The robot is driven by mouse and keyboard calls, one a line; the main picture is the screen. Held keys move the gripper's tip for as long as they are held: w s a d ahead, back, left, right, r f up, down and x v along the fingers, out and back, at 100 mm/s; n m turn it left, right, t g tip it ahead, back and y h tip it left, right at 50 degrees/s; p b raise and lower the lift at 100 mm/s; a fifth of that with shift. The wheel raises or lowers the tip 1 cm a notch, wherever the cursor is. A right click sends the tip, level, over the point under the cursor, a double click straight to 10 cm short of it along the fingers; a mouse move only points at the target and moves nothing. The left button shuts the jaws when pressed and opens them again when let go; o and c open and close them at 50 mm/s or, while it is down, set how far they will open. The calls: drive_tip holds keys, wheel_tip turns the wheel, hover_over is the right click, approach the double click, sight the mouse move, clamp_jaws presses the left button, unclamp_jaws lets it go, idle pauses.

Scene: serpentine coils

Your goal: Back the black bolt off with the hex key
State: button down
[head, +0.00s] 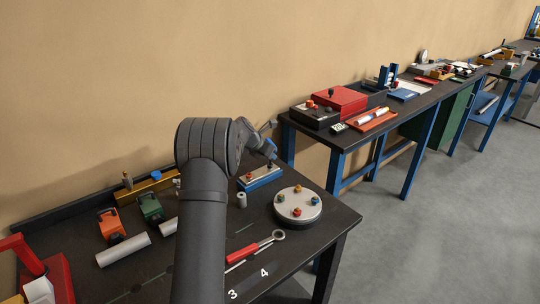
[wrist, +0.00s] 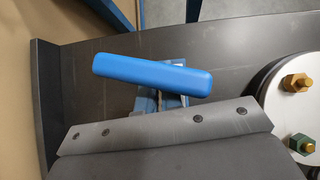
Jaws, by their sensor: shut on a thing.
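My gripper (head: 262,143) is over the far right part of the near bench. It is shut on a blue-handled tool, which I take to be the hex key; its handle (wrist: 152,75) lies across the wrist view above my grey gripper housing (wrist: 165,128). The fingertips and the key's tip are hidden. Just below is a blue block (head: 262,181) with a pale top and a small red-topped piece on it; part of the block shows behind the handle. I cannot make out the black bolt or whether the key touches it.
A round pale disc (head: 286,210) with several coloured bolts stands right of the block. A small grey cylinder (head: 241,200) and a red-handled wrench (head: 243,252) lie nearer. Orange and green boxes stand left. A second bench is behind right.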

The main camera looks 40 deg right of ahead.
drive_tip(key=shift+f, duration=0.1)
drive_tip(key=shift+r, duration=1.85)
